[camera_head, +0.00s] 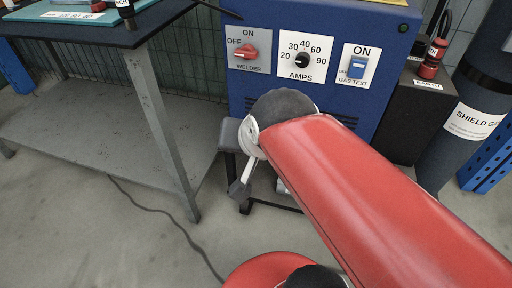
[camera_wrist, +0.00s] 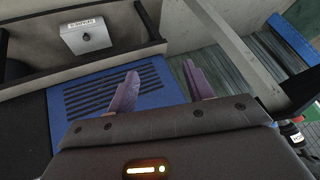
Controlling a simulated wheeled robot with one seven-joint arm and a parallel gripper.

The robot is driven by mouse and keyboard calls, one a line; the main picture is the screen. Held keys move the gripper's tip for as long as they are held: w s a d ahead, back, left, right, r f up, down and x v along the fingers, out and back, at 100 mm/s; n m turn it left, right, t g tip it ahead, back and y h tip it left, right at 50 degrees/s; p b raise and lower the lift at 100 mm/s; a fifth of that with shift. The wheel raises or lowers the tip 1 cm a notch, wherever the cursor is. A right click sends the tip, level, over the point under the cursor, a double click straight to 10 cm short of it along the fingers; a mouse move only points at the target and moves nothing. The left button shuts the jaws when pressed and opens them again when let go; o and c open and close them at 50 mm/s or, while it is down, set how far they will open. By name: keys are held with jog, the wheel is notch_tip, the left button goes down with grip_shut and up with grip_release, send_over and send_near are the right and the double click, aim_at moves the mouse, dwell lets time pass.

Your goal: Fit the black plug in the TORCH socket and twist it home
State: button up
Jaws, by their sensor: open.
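A black cylindrical piece with a white label ending in "CH" (camera_head: 125,10) stands at the edge of the bench at upper left in the head view. It is cut off by the frame top, and I cannot tell whether it is the black plug. I cannot make out the TORCH socket in either view. My gripper (camera_wrist: 162,86) shows in the wrist view with its two purple-grey fingers apart and nothing between them. It points over the blue vented panel (camera_wrist: 88,92). In the head view my red arm hides the lower part of the blue welder (camera_head: 240,90).
The welder front has a red WELDER switch (camera_head: 246,51), an AMPS dial (camera_head: 302,60) and a blue GAS TEST switch (camera_head: 357,67). A red plug (camera_head: 431,66) stands above an EARTH label at right. A dark gas cylinder (camera_head: 470,120) stands beside it. A cable (camera_head: 170,216) crosses the floor.

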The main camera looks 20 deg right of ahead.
jog(key=s+d+f+n+g, duration=0.2)
jog(key=s+f+n, duration=0.1)
jog(key=s+n, duration=0.1)
jog(key=shift+s+d+f+n, duration=0.2)
jog(key=shift+s+d+n, duration=0.2)
jog(key=shift+s, duration=0.05)
jog(key=shift+o, duration=0.3)
dwell(1.1)
